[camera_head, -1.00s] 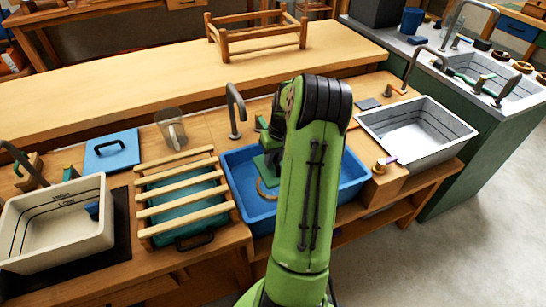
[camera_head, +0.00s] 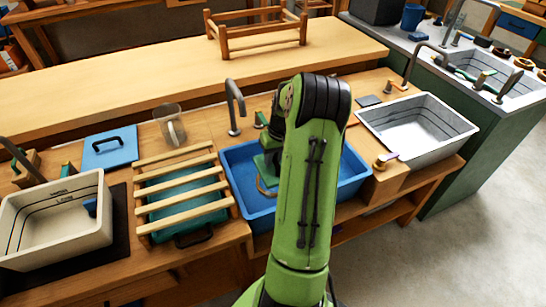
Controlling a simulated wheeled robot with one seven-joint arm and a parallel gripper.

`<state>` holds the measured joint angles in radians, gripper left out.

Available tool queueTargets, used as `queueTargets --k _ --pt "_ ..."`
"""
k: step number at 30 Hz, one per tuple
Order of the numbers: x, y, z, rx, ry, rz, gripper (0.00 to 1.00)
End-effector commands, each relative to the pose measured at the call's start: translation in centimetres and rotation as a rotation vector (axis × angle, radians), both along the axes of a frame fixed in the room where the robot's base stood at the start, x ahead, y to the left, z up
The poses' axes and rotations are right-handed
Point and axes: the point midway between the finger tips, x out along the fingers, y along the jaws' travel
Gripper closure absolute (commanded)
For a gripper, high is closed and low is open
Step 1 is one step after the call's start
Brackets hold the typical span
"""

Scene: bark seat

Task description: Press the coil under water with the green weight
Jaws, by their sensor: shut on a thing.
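The blue tub (camera_head: 235,190) stands on the bench in the middle, partly covered by my green arm. A tan coil (camera_head: 264,189) shows in it as a curved edge, low in the tub. The green weight (camera_head: 262,163) is in the tub over the coil's far part; I cannot tell whether they touch. My gripper (camera_head: 271,142) is mostly hidden behind my arm, just above the weight, and is shut on it. The water level and the coil's right side are hidden.
Left of the tub is a slatted rack (camera_head: 180,190) over a teal tray. A cream basin (camera_head: 25,240), blue lidded board (camera_head: 110,148) and clear jug (camera_head: 170,125) stand further left. A tap (camera_head: 234,105) rises behind the tub. A white basin (camera_head: 440,140) stands right.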

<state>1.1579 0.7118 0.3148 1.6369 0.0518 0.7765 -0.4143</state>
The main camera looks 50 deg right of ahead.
Motion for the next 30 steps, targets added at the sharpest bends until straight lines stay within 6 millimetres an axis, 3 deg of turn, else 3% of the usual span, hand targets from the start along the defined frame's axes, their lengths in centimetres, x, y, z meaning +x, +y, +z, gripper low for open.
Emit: queueTargets --k 30 --pt "0.0 0.0 -4.4 -0.001 -0.001 0.0 1.0"
